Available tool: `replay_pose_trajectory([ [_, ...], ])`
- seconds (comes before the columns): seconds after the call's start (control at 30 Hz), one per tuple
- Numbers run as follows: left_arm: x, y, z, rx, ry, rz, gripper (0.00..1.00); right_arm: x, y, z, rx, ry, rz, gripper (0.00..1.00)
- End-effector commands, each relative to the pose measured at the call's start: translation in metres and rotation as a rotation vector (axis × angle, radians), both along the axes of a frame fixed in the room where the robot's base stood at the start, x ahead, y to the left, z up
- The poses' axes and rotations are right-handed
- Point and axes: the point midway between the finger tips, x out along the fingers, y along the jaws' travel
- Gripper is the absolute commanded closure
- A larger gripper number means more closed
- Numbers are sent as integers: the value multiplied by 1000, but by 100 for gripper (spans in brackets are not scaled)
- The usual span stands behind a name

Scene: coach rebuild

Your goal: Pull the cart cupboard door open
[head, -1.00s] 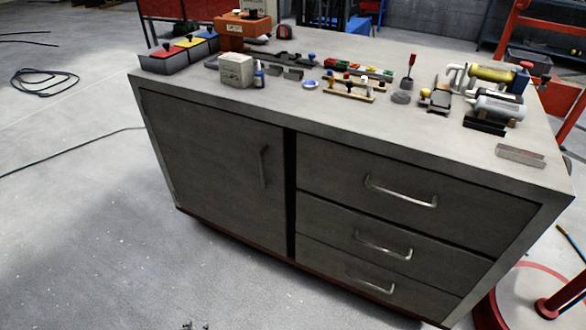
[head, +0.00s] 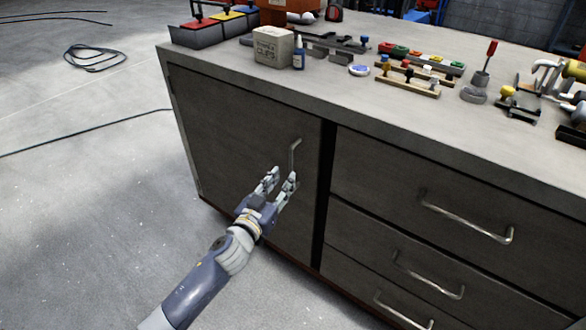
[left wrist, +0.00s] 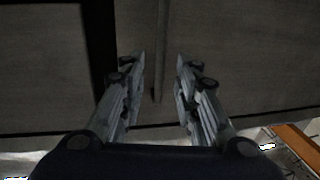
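The cart cupboard door (head: 230,150) is the dark grey panel on the left of the cart front. It looks shut. Its upright metal bar handle (head: 294,157) is near the door's right edge. My left gripper (head: 282,178) is open in front of the door, at the lower part of the handle. In the left wrist view the handle (left wrist: 161,60) runs upright between the two open fingers (left wrist: 160,68). Whether a finger touches it, I cannot tell. My right gripper is not in view.
Drawers with bar handles (head: 465,224) fill the cart's right side. The cart top (head: 340,105) carries a box (head: 273,46), a small blue bottle (head: 299,52) and several tools.

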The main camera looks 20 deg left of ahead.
Motion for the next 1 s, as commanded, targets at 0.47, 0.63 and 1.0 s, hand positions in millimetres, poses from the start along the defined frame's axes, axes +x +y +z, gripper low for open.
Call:
replay_pose_trajectory([
  [0.47, 59, -9, 0, 1, 0, 1, 71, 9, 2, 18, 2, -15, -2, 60],
  [0.63, 63, -10, -1, 0, 2, 1, 71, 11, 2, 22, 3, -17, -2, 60],
  [1.0, 62, -10, -1, 0, 1, 1, 100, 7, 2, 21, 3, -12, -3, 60],
])
